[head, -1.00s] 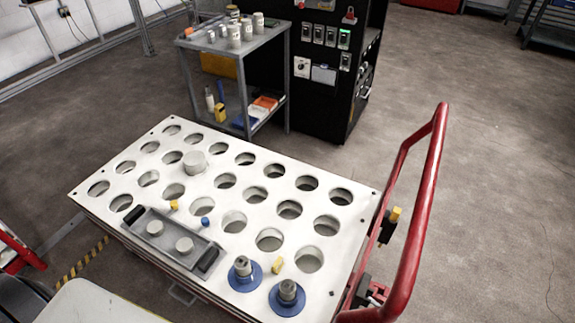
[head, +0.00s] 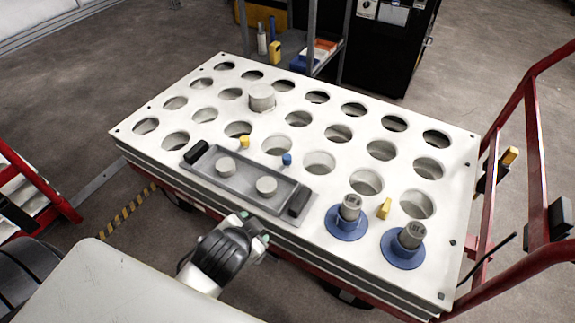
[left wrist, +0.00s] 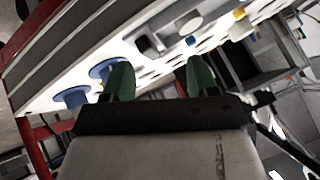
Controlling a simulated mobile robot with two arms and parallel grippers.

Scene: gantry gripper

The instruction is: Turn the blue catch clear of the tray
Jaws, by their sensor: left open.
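The grey tray (head: 232,185) with black end handles lies on the white perforated top and holds two round pale pucks. The small blue catch (head: 287,159) stands at the tray's far long edge, towards its right end; I cannot tell whether it overlaps the rim. It seems to show as a small blue spot in the left wrist view (left wrist: 190,40). A yellow catch (head: 244,142) stands at the same edge further left. My left gripper (head: 256,227) is open and empty, in front of the tray at the cart's near edge. Its green fingers show apart in the left wrist view (left wrist: 160,80). My right gripper is not in view.
Two blue-based grey posts (head: 347,216) and a yellow block (head: 384,208) stand right of the tray. A pale cylinder (head: 262,97) stands behind it. The white top (head: 300,207) has many open holes. A red rail (head: 530,130) rises at the right.

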